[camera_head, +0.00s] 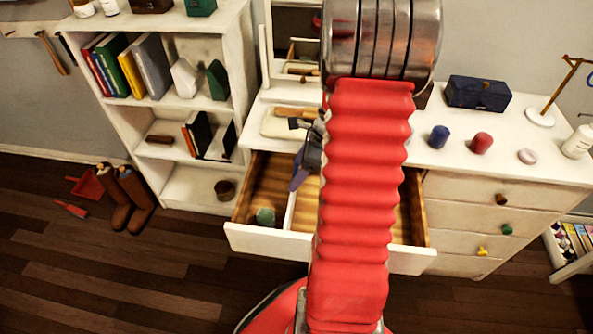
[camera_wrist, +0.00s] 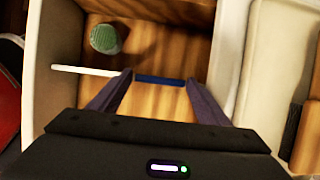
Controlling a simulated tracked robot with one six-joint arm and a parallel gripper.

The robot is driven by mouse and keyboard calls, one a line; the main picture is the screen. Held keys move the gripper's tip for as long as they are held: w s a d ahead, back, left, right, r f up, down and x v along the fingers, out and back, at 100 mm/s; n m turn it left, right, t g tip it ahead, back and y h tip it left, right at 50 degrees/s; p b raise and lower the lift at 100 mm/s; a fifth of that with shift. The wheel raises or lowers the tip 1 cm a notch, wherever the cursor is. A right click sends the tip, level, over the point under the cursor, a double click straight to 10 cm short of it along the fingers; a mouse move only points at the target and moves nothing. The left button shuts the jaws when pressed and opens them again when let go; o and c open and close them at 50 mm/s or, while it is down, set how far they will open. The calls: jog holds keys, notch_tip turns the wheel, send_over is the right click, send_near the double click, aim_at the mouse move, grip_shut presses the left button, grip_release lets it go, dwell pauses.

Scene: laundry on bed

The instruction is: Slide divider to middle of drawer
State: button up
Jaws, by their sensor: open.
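The open drawer (camera_head: 265,240) has a wooden-looking floor and pale walls; it also shows in the wrist view (camera_wrist: 45,95). The divider (camera_head: 289,207) is a thin pale strip across the drawer, left of my arm. In the wrist view the divider (camera_wrist: 85,70) is white on the left, with a blue stretch between my fingertips. My gripper (camera_wrist: 158,79) is open, its two purple fingers at either end of the blue stretch; contact cannot be told. In the head view my gripper (camera_head: 297,180) is over the drawer, partly hidden by my arm.
A green round item (camera_head: 265,216) lies in the drawer's left part, also in the wrist view (camera_wrist: 105,38). A tray (camera_head: 285,123) rests on the dresser top behind the drawer. A bookshelf (camera_head: 160,105) stands at left. My red arm hides the drawer's middle.

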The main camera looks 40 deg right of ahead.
jog(key=c, duration=1.2)
jog(key=shift+c, duration=0.2)
jog(key=shift+s+d, duration=0.1)
